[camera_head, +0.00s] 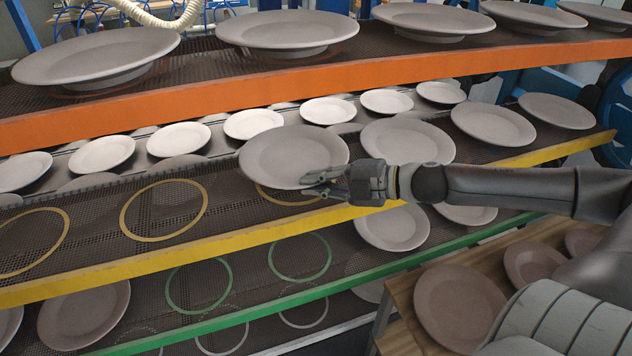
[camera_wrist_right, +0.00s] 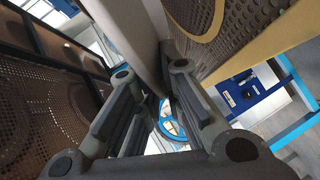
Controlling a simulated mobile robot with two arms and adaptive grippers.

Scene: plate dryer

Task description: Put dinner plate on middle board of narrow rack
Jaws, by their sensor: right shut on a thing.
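A grey dinner plate (camera_head: 293,150) is held at its near rim by my right gripper (camera_head: 322,184). The plate is over the yellow-edged board (camera_head: 110,262), above a yellow ring mark that it partly covers. I cannot tell whether its underside touches the board. In the right wrist view the plate (camera_wrist_right: 128,38) runs away from between the fingers of my right gripper (camera_wrist_right: 155,95), seen nearly edge-on. The yellow-edged board also shows there (camera_wrist_right: 262,45). My left gripper is in neither view.
The orange-edged board (camera_head: 300,88) with large plates hangs above. The green-edged board (camera_head: 345,278) lies below. On the yellow-edged board, another plate (camera_head: 408,142) stands close right of the held one; yellow rings (camera_head: 163,210) to the left are empty. A wooden table (camera_head: 398,290) with brownish plates is lower right.

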